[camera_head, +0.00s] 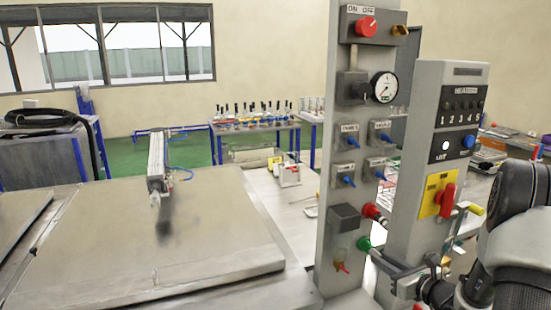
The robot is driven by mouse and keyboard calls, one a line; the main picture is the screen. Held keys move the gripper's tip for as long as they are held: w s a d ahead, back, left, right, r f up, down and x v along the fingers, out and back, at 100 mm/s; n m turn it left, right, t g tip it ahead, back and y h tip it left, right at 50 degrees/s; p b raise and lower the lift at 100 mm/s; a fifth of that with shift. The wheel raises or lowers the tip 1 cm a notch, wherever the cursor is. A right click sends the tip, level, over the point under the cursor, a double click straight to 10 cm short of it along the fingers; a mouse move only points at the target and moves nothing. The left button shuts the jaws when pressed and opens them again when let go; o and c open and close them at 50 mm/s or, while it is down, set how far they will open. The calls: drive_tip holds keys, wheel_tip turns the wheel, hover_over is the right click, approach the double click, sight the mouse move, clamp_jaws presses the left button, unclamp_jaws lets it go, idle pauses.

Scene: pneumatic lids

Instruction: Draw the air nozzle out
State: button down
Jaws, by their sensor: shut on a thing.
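My arm comes in at the right edge, and my gripper (432,290) is at the bottom right, low in front of the narrower grey post. It is shut on a small part, taken as the air nozzle; the fingers and the picture's lower edge largely hide it, so its outline is not clear. Whether the nozzle still sits in a socket cannot be told from this view.
A tall grey control post (338,110) with a gauge (384,87) and blue valves stands left of the heater post (417,150), which has a red lever (447,201). Both stand close to my arm. A broad metal lid (120,240) fills the left foreground. Benches with bottles (250,122) stand behind.

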drive_tip(key=shift+s, duration=0.1)
drive_tip(key=shift+s+d+b, duration=0.15)
drive_tip(key=shift+s+d, duration=0.15)
drive_tip(key=shift+s, duration=0.45)
drive_tip(key=shift+s+d+b, duration=0.15)
drive_tip(key=shift+s+d, duration=0.1)
drive_tip(key=shift+s, duration=0.45)
drive_tip(key=s+d+r+p, duration=0.1)
drive_tip(key=s+r+p, duration=0.3)
drive_tip(key=r, duration=0.3)
drive_tip(key=shift+s+d+r, duration=0.25)
drive_tip(key=shift+s+d, duration=0.15)
idle(0.4)
idle(0.5)
